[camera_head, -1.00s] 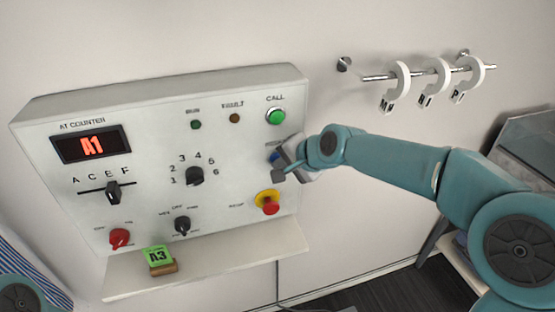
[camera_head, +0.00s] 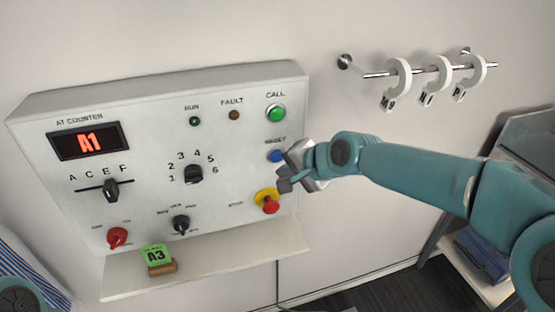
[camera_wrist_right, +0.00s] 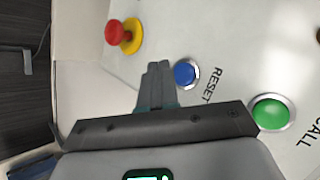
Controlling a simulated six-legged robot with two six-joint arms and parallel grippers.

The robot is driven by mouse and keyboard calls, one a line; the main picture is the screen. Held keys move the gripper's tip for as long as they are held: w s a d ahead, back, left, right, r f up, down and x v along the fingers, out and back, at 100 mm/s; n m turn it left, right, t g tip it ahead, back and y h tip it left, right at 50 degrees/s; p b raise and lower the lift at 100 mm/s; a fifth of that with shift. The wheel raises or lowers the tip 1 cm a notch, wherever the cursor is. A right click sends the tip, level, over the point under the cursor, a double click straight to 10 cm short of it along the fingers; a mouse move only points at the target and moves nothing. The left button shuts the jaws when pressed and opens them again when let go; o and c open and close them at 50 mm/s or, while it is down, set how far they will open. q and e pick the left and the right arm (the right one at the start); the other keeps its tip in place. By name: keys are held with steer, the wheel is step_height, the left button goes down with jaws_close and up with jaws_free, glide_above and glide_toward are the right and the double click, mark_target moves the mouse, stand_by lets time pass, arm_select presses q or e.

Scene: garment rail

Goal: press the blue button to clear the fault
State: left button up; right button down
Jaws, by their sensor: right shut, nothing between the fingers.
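The blue button (camera_head: 276,156), labelled RESET, is on the right side of the white control panel (camera_head: 140,195), between the green CALL button (camera_head: 276,113) and the red stop knob (camera_head: 270,206). The blue button also shows in the right wrist view (camera_wrist_right: 186,74), just right of the fingertips. My right gripper (camera_head: 284,179) is shut and empty, just below and right of the blue button in the head view. Its shut fingers (camera_wrist_right: 157,76) show in the wrist view beside the button; I cannot tell the exact gap to the panel. The FAULT lamp (camera_head: 234,115) looks dull brown.
A shelf (camera_head: 215,262) under the panel holds a green A3 card (camera_head: 157,256) on a wooden block. Part of my left arm shows at bottom left.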

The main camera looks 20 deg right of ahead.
steer(key=shift+s+b, duration=0.3)
steer(key=shift+s, duration=1.3)
steer(key=s+a+f+g+b, duration=0.1)
steer(key=s+f+g, duration=0.25)
steer(key=f, duration=1.15)
steer(key=s+f+g, duration=0.3)
steer(key=s+f, duration=0.2)
steer(key=f, duration=1.1)
steer(key=s+a+f+n+g, duration=0.1)
steer(key=s+f+n, duration=0.3)
steer(key=s+f, duration=0.2)
steer(key=s+a+f+n+g, duration=0.1)
steer(key=s+f+n, duration=0.3)
steer(key=s, duration=0.6)
steer(key=shift+s+a+f+n, duration=0.3)
steer(key=shift+s+a+f, duration=0.1)
steer(key=shift+a+f, duration=0.45)
